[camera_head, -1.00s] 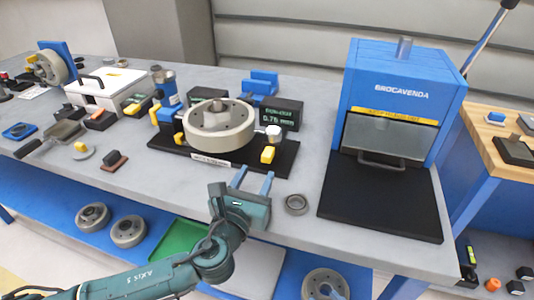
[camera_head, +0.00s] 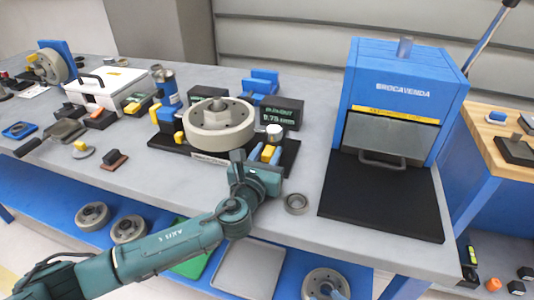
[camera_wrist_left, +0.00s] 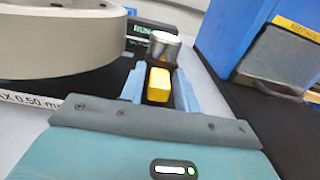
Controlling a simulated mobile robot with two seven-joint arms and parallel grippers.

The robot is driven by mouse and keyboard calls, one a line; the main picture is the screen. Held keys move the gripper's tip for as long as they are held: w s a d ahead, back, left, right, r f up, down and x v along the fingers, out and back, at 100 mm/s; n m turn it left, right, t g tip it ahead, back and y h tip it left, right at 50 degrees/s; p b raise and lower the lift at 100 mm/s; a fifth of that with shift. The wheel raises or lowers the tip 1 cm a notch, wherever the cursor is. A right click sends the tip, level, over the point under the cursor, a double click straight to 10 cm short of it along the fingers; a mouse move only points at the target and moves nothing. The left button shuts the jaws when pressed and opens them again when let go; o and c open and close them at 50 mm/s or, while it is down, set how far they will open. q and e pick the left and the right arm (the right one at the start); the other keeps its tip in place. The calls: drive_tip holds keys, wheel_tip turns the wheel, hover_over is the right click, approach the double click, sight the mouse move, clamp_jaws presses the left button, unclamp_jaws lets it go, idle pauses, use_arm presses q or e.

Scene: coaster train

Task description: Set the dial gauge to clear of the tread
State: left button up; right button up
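The dial gauge stands at the right end of a black runout stand (camera_head: 288,160), with a round silver-white head (camera_head: 274,131) and a yellow block (camera_head: 268,152) in front of it. The grey wheel (camera_head: 219,127) lies flat on the stand, its tread close to the gauge. My left gripper (camera_head: 265,154) is at the yellow block. In the left wrist view its blue fingers are on either side of the yellow block (camera_wrist_left: 158,85), with the silver head (camera_wrist_left: 164,45) just beyond; narrow gaps appear beside the block. My right gripper is not in view.
A dark display (camera_head: 281,113) behind the gauge shows a runout reading, seemingly 0.75 mm. A blue press-like machine (camera_head: 405,85) with a black plate stands at right. A small grey ring (camera_head: 296,204) lies near the table's front edge.

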use_arm(q)
clamp_jaws()
drive_tip(key=d, duration=0.1)
drive_tip(key=s+d+p, duration=0.1)
drive_tip(key=d, duration=0.1)
drive_tip(key=shift+d, duration=0.15)
drive_tip(key=shift+s, duration=0.1)
drive_tip(key=shift+o, duration=1.5)
unclamp_jaws()
